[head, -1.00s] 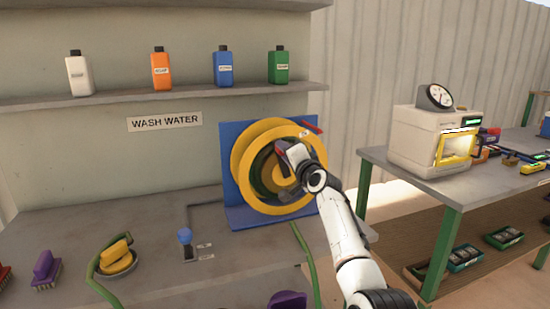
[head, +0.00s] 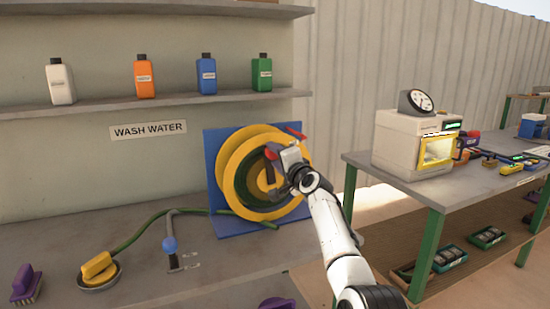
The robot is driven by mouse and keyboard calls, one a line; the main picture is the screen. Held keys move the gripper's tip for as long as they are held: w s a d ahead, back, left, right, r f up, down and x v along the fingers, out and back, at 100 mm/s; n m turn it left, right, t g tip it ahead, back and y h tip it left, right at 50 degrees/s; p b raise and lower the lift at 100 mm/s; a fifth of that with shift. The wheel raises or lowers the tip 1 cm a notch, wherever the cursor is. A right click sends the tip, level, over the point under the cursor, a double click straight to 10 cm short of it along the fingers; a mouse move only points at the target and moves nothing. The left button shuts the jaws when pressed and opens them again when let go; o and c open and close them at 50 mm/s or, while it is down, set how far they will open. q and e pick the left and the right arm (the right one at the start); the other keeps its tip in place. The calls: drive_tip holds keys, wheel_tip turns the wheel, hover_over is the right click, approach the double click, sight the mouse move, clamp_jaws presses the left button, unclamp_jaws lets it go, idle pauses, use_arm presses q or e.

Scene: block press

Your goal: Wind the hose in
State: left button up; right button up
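The hose reel (head: 226,158), a yellow drum on a blue backplate (head: 216,222), stands upright on the grey bench. Dark green hose is coiled inside it. The loose green hose (head: 150,226) lies across the bench top, from below the reel leftward to the bowl with the yellow sponge. My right gripper (head: 271,164) is at the reel's front face, its dark fingers by a small red part near the centre. The arm and wrist hide much of the hub, and I cannot tell whether the fingers are closed. My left gripper is out of view.
A blue-knobbed tap (head: 170,244) stands left of the reel. A red lever (head: 296,133) is at the reel's top right. A purple brush (head: 26,284) and the sponge bowl (head: 100,280) sit at left. A side table (head: 375,170) holds an oven.

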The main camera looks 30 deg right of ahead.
drive_tip(key=shift+o, duration=0.2)
drive_tip(key=shift+s, duration=0.15)
drive_tip(key=shift+s+a, duration=0.1)
drive_tip(key=shift+s, duration=0.15)
drive_tip(key=s, duration=0.9)
drive_tip(key=shift+s+a+p, duration=0.25)
drive_tip(key=shift+a+p, duration=0.2)
